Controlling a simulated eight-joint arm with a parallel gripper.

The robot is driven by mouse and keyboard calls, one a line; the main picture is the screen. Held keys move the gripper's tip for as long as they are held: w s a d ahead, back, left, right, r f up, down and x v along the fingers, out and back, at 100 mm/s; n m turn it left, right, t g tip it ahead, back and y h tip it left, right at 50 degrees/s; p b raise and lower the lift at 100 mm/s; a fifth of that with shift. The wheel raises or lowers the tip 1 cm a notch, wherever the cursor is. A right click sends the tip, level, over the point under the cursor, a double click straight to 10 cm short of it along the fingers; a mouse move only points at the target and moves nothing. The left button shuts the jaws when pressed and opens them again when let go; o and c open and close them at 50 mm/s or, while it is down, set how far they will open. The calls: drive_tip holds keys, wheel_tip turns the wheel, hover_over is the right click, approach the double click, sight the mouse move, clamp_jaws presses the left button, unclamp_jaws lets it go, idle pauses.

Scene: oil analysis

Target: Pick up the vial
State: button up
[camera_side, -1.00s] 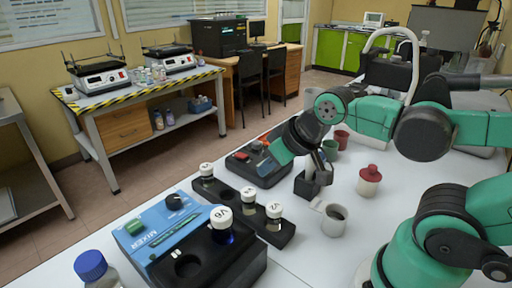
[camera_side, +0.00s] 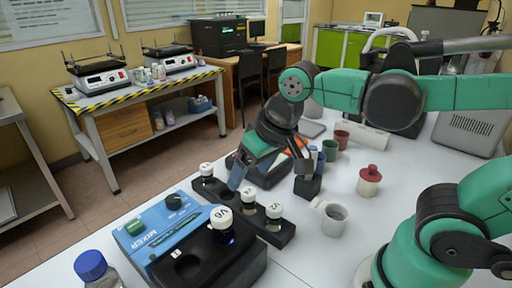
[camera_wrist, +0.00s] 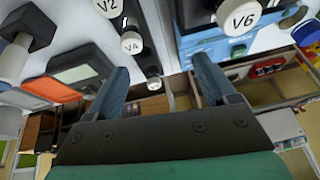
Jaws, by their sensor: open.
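Several small vials with white caps are in view. One vial marked V6 (camera_side: 221,222) stands upright in the blue and black mixer (camera_side: 165,228). The others stand in a black rack (camera_side: 228,194) behind it: a far vial (camera_side: 206,170), a middle vial (camera_side: 249,197) and a near vial (camera_side: 274,212). My gripper (camera_side: 239,178) is tilted down above the rack, open and empty, its blue fingertips close to the vials. In the wrist view V6 (camera_wrist: 238,17) is right of my fingers, and the rack vials V2 (camera_wrist: 108,8) and VA (camera_wrist: 131,42) are nearer the middle.
A black block (camera_side: 307,186) is behind the rack. A blue-capped bottle (camera_side: 92,267) is at front left. The table near the mug is mostly clear.

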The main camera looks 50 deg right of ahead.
sight(221, 213)
drive_tip(key=a+g, duration=0.1)
drive_tip(key=a, duration=0.1)
drive_tip(key=a+r+m+g, duration=0.1)
drive_tip(key=a, duration=0.2)
drive_tip(key=a+g, duration=0.2)
drive_tip(key=shift+s+a+r+m, duration=0.15)
drive_tip(key=shift+s+r+m, duration=0.05)
drive_tip(key=shift+r+m, duration=0.1)
drive_tip(key=shift+a+f+g+h, duration=0.1)
drive_tip(key=shift+a+g+h, duration=0.1)
drive_tip(key=shift+g+h, duration=0.1)
drive_tip(key=shift+s+f, duration=0.1)
drive_tip(key=shift+f, duration=2.6)
clamp_jaws()
